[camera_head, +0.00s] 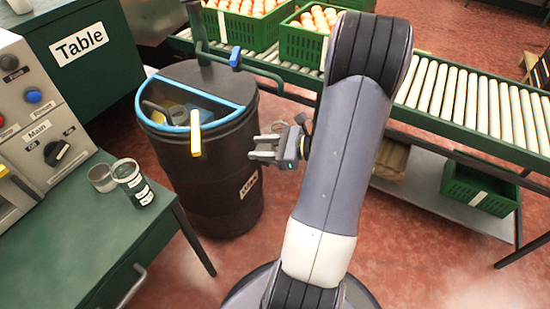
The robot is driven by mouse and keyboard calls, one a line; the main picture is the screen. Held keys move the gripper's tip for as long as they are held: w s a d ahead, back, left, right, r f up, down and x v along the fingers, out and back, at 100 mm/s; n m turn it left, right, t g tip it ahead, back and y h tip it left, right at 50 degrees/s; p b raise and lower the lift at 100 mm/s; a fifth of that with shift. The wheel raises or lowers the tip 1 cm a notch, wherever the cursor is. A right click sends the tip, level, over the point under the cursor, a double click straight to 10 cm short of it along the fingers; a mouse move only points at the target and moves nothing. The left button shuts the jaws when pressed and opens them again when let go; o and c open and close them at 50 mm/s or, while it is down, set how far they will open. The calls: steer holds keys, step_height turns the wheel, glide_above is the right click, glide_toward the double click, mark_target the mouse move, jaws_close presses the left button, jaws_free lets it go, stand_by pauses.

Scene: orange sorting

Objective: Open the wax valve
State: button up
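What looks like the wax valve is a blue handle (235,58) on a dark pipe above the black barrel. The pipe rises behind the barrel and bends right toward the conveyor. The black barrel (225,200) has a label on its front that I cannot read clearly. My gripper (256,148) is to the right of the barrel, in front of its side and below the blue handle, apart from the handle. Its fingers point left with a gap between them, and nothing shows in the gap.
The barrel's blue-rimmed opening (190,127) holds several items, and a yellow handle (196,135) hangs over its edge.

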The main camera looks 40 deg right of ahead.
steer(key=shift+s+d+f+m+t+h+b, duration=0.25)
steer(key=shift+d+f+m+t+h+b, duration=0.5)
steer(key=shift+d, duration=0.2)
steer(key=shift+s+d+f+m+t+h+b, duration=0.2)
steer(key=shift+d+f+m+t+h+b, duration=0.4)
steer(key=shift+d+f+m+t, duration=0.25)
steer(key=shift+r, duration=0.15)
